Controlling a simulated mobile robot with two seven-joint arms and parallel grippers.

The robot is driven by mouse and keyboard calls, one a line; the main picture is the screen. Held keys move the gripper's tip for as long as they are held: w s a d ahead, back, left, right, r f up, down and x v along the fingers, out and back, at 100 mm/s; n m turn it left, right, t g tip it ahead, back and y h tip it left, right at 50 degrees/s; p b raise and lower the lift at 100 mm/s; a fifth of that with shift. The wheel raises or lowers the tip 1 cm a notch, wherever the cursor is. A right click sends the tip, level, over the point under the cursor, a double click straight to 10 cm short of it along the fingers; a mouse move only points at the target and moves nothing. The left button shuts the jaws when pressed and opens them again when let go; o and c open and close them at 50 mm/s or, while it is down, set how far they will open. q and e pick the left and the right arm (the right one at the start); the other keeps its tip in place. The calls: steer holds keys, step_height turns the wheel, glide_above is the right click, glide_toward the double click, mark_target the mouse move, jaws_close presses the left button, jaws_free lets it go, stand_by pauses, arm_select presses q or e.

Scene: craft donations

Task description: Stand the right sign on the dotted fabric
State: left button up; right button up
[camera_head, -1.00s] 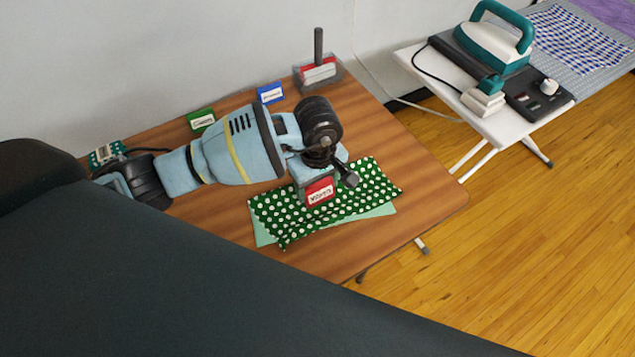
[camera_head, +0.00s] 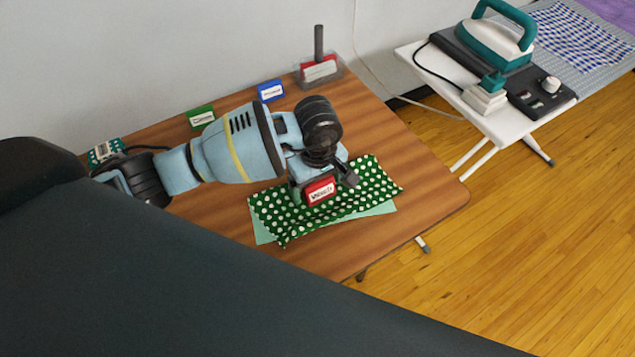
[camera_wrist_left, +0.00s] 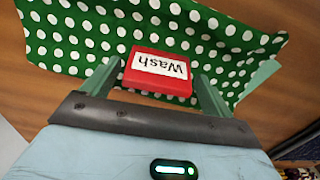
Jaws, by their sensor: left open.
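The red sign (camera_head: 320,190) with a white label stands on the green, white-dotted fabric (camera_head: 270,212). In the left wrist view its label reads "Wash", upside down, on the red sign (camera_wrist_left: 146,81), with the dotted fabric (camera_wrist_left: 75,35) around it. My left gripper (camera_head: 318,186) is open around the sign. In the wrist view the sign is between the fingers of the left gripper (camera_wrist_left: 158,74), with a gap on the right; on the left the finger is very close. The sign's back is hidden. My right gripper is not in view.
A green sign (camera_head: 201,116), a blue sign (camera_head: 270,91) and a clear holder with a red card (camera_head: 320,68) stand along the table's back edge. Pale green cloth (camera_head: 263,235) lies under the fabric. A white table (camera_head: 505,123) with an iron (camera_head: 495,42) stands at right.

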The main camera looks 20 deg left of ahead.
arm_select(q)
step_height(320, 180, up, 13)
steer(key=shift+f, duration=0.2)
steer(key=shift+f, duration=0.1)
stand_by(0.6)
